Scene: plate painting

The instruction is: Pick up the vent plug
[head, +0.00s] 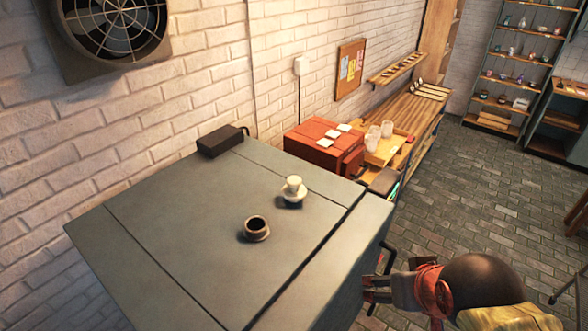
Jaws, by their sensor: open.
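The vent plug (293,189) is a small cream-white piece with a knob on top and a wider flange below. It stands upright on the grey top of a large box-like unit (180,225), right of the middle of that top. My gripper (366,289) is at the lower right, beside the unit's right edge. It is open, with nothing seen between its fingers. It is apart from the plug, nearer the camera and to its right.
A brown round collar with a dark opening (256,229) sits on the grey top, left of and nearer than the plug. A black box (221,141) stands at the back edge. A red cabinet (318,146) and a wooden bench (405,118) stand beyond.

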